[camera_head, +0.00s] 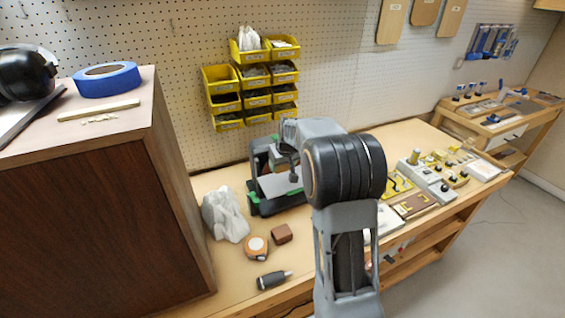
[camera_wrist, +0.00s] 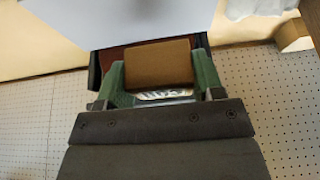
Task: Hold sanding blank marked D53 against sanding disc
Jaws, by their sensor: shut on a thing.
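In the wrist view, my gripper (camera_wrist: 160,76) has its two green fingers closed on the sides of a brown block (camera_wrist: 158,62). No marking is legible on the block, so I cannot tell if it is D53. A reddish-brown surface (camera_wrist: 112,60) with a dark edge lies right behind the block and may be the sanding disc. I cannot tell whether they touch. In the head view, my arm covers the gripper and held block. A black and green machine (camera_head: 258,165) with a light grey table (camera_head: 272,187) stands just left of my arm.
On the bench (camera_head: 200,187) lie a brown block (camera_head: 281,233), a tape measure (camera_head: 257,247), a dark tool (camera_head: 272,280) and a whitish rock-like lump (camera_head: 226,214). A tall brown cabinet (camera_head: 100,200) bounds the left. Several fixtures (camera_head: 430,180) fill the bench at right.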

